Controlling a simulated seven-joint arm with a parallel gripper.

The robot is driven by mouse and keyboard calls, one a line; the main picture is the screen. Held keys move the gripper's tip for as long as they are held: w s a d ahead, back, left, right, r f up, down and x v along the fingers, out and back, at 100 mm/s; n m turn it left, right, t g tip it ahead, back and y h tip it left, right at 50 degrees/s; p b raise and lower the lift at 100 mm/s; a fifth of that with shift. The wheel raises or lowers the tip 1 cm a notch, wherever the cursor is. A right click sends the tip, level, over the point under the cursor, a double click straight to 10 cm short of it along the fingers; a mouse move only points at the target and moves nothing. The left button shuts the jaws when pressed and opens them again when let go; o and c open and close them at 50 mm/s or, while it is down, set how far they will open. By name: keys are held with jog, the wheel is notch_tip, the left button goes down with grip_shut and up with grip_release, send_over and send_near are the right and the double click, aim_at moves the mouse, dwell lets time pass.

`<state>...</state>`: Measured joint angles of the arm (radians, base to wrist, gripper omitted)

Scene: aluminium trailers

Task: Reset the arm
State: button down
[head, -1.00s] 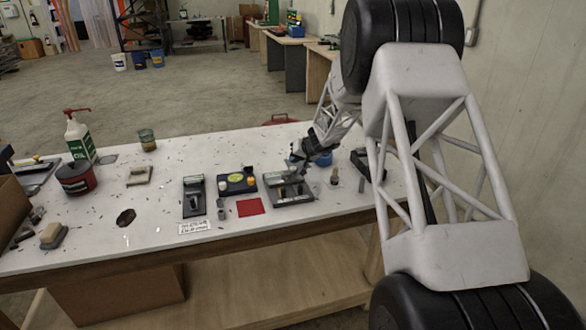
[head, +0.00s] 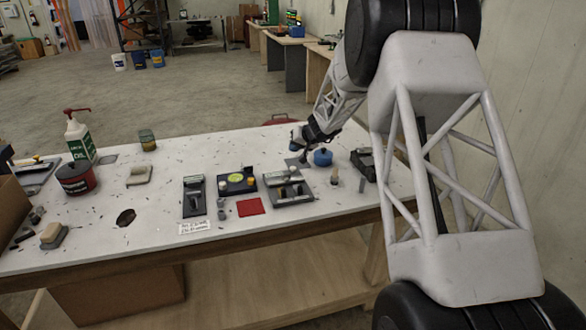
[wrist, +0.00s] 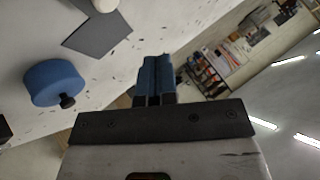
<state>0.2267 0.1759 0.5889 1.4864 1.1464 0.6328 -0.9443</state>
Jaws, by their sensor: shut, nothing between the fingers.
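My arm reaches in from the right in the head view, its white lattice links in front of the table's right end. My gripper (head: 300,156) is above the right part of the white table (head: 150,218), just behind a grey tray with pegs (head: 292,193). In the wrist view, the two blue fingers of my gripper (wrist: 157,62) are together with nothing between them. A round blue object with a dark knob (wrist: 55,82) is left of the fingers there; it also shows in the head view (head: 323,158).
A black stand (head: 194,196), a dark board with a yellow disc (head: 237,180), a red square (head: 250,207) and a dark block (head: 364,160) are on the table. A green-white pump bottle (head: 78,138) and a red can (head: 75,179) stand left. The table's middle back is clear.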

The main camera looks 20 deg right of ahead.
dwell(0.5)
jog(key=s+a+r+n+g, duration=0.1)
jog(key=s+a+r, duration=0.35)
jog(key=s, duration=0.55)
jog(key=s+a+r+g+h, duration=0.1)
jog(key=s+a+r, duration=0.2)
jog(key=s+r, duration=0.45)
jog(key=s+a+r+n+g, duration=0.1)
jog(key=s+a+r, duration=0.25)
jog(key=s, duration=0.75)
jog(key=s+g+h, duration=0.1)
jog(key=s+h, duration=0.3)
jog(key=s, duration=3)
jog(key=shift+s+f+g+h, duration=0.25)
jog(key=shift+s+g+h, duration=0.05)
jog(key=shift+g, duration=0.1)
jog(key=c, duration=1.8)
grip_release()
jog(key=shift+a, duration=0.1)
jog(key=shift+c, duration=0.2)
